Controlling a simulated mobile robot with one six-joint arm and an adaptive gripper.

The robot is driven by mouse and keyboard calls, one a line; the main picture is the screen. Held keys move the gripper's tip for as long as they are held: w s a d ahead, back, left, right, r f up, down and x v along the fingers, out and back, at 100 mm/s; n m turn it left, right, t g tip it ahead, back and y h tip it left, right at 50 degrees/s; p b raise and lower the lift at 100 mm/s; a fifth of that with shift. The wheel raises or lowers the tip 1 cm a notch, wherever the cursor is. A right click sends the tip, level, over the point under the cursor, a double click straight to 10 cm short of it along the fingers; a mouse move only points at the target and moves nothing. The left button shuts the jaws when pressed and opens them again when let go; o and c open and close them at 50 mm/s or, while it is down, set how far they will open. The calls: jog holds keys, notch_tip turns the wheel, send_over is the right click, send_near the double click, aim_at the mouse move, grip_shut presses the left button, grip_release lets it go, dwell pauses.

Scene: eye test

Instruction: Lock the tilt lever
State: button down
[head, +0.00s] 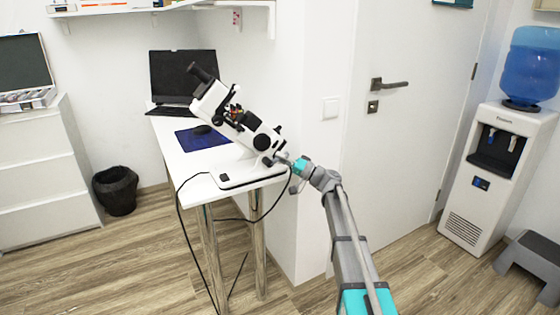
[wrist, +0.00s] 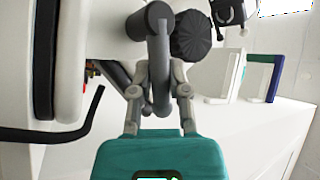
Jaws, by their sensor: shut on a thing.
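A white microscope (head: 228,108) with black knobs stands tilted on its base on the white table (head: 180,148). My gripper (head: 284,161) reaches its right side from the front right. In the wrist view my gripper (wrist: 159,92) has its two grey fingers on either side of a dark grey lever (wrist: 160,50), shut on it. The part between the fingertips is partly hidden. In the head view the lever is too small to make out clearly.
A laptop (head: 182,75) and a dark mouse on a blue mat (head: 212,141) lie behind the microscope. A black cable hangs off the table's front. A white door (head: 425,130), a water dispenser (head: 490,170) and a grey step stool (head: 530,262) stand to the right.

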jog(key=shift+a, duration=0.15)
jog(key=c, duration=0.9)
grip_release()
jog(key=shift+f, duration=0.1)
jog(key=o, duration=0.3)
jog(key=shift+d, duration=0.2)
